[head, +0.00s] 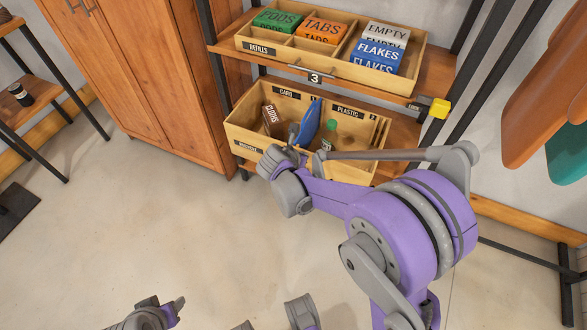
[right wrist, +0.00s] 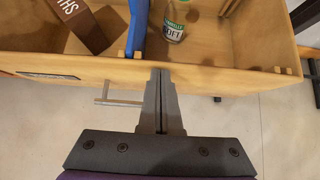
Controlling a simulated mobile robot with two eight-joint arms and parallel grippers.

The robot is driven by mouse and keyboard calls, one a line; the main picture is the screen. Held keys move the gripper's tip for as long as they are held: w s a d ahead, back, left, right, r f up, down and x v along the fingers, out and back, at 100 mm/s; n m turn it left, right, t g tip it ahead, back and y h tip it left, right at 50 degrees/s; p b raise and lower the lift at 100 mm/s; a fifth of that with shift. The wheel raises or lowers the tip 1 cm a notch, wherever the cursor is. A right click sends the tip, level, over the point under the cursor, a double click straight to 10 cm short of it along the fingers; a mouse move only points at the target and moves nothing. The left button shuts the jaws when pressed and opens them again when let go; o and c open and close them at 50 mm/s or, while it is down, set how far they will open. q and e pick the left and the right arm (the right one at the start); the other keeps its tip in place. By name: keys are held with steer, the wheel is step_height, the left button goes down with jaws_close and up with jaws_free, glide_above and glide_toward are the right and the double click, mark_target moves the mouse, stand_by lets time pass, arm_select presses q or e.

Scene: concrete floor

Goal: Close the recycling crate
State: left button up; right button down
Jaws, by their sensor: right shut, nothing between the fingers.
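The recycling crate (head: 240,142) is a wooden, divided crate pulled forward from the lower shelf. Its front wall (right wrist: 230,73) and metal handle (right wrist: 118,101) show in the right wrist view. It holds a brown carton (head: 271,121), a blue flat item (head: 309,122) and a green-capped bottle (head: 328,135). My right gripper (right wrist: 160,73) is shut and empty, its tips at the middle of the front wall, right of the handle; I cannot tell whether they touch. In the head view my right arm hides part of the front. My left gripper (head: 176,306) is low at the bottom edge, jaws unclear.
Above is the refills crate (head: 262,49) with several boxes, on the upper shelf (head: 428,72). A wooden cabinet (head: 140,80) stands close on the left. The concrete floor (head: 130,220) in front is clear.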

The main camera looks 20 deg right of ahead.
steer(key=w+d+b, duration=0.1)
steer(key=w+d, duration=1)
steer(key=d, duration=0.2)
steer(key=shift+w, duration=0.15)
steer(key=shift+d+r, duration=0.15)
steer(key=shift+d, duration=0.05)
